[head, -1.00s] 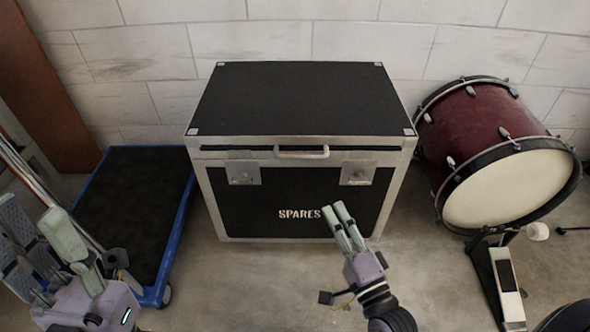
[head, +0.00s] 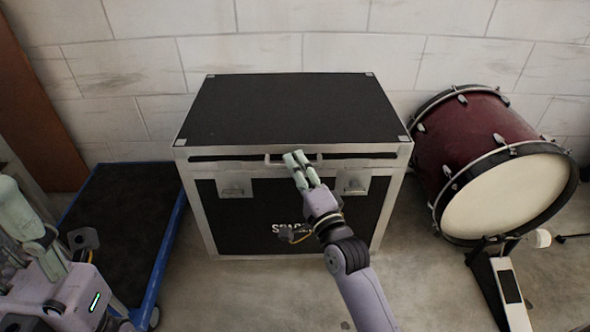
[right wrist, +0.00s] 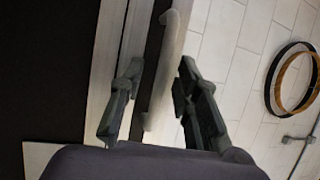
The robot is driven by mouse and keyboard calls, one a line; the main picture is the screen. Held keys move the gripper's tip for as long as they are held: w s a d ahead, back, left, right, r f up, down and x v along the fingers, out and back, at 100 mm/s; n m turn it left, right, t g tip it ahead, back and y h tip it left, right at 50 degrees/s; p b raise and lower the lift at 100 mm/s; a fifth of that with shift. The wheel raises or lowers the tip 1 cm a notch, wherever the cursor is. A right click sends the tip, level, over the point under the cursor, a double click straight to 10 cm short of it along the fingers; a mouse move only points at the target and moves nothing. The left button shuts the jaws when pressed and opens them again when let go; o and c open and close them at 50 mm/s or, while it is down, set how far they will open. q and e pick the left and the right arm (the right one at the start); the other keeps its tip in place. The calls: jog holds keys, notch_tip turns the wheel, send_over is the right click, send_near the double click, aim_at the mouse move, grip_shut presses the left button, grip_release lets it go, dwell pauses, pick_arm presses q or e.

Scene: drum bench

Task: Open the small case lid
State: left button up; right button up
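A black case (head: 225,215) marked SPARES, with metal edges, stands against the wall in the head view. Its black lid (head: 290,105) lies flat and shut. A pale bar handle (head: 274,162) is at the lid's front edge. My right gripper (head: 300,160) is at the handle and hides part of it. In the right wrist view, the fingers of my right gripper (right wrist: 161,70) are apart, with the handle (right wrist: 168,50) between them and no clear contact. My left gripper (head: 22,235) is at the lower left edge, partly cut off, apparently open and empty, away from the case.
Two latches, left (head: 234,186) and right (head: 352,183), sit on the case front. A blue-edged dolly (head: 120,225) stands on the left. A red bass drum (head: 490,150) with a pedal (head: 508,285) stands on the right. A block wall (head: 300,35) is behind the case.

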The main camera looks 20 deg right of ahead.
jog(key=shift+w+r, duration=0.1)
jog(key=shift+w, duration=0.35)
grip_shut()
dwell(0.7)
